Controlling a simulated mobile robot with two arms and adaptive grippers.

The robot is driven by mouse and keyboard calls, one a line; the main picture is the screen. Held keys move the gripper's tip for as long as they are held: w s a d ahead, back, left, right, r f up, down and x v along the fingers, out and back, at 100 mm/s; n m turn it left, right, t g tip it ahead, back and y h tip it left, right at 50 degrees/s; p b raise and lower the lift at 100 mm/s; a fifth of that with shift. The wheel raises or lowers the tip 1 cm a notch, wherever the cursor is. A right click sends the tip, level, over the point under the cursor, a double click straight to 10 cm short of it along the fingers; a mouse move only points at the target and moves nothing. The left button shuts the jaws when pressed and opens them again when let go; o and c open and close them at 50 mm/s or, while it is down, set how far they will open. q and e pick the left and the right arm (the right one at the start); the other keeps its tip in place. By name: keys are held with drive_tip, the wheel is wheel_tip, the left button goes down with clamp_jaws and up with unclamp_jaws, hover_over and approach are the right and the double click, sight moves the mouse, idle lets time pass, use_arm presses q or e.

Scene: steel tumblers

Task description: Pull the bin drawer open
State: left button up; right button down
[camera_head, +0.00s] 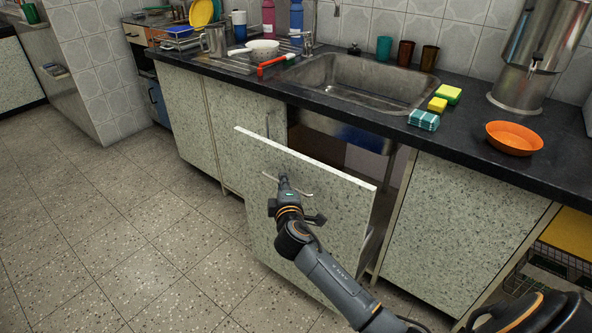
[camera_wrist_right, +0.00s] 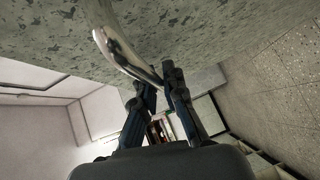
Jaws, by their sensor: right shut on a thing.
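The bin drawer has a speckled pale front panel (camera_head: 320,205) and is pulled out from the cabinet below the sink, leaving a dark opening behind it. Its metal handle (camera_head: 300,193) is on the front face; in the right wrist view the curved handle (camera_wrist_right: 122,55) shows close up. My right gripper (camera_head: 284,182) is at the handle, and its fingers in the wrist view (camera_wrist_right: 158,80) are closed around the bar. What is inside the drawer is hidden behind the front. My left gripper is not in view.
The dark counter (camera_head: 465,120) overhangs the opening. On it are a steel sink (camera_head: 345,85), an orange bowl (camera_head: 514,138), a folded teal cloth (camera_head: 424,120) and a steel urn (camera_head: 535,60). The tiled floor (camera_head: 120,240) in front and to the left is clear.

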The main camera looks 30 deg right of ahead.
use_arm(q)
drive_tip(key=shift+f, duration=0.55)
use_arm(e)
drive_tip(key=shift+s+a+f, duration=0.1)
drive_tip(key=shift+s+a, duration=0.2)
drive_tip(key=shift+a, duration=0.35)
drive_tip(key=shift+s+a+r, duration=0.1)
drive_tip(key=shift+s+a, duration=0.15)
drive_tip(key=shift+a, duration=0.45)
drive_tip(key=shift+s+a+f, duration=0.1)
drive_tip(key=shift+s+a, duration=0.2)
drive_tip(key=shift+a, duration=0.35)
drive_tip(key=c, duration=1.4)
unclamp_jaws()
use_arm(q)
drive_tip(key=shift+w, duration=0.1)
use_arm(e)
drive_tip(key=v, duration=1.2)
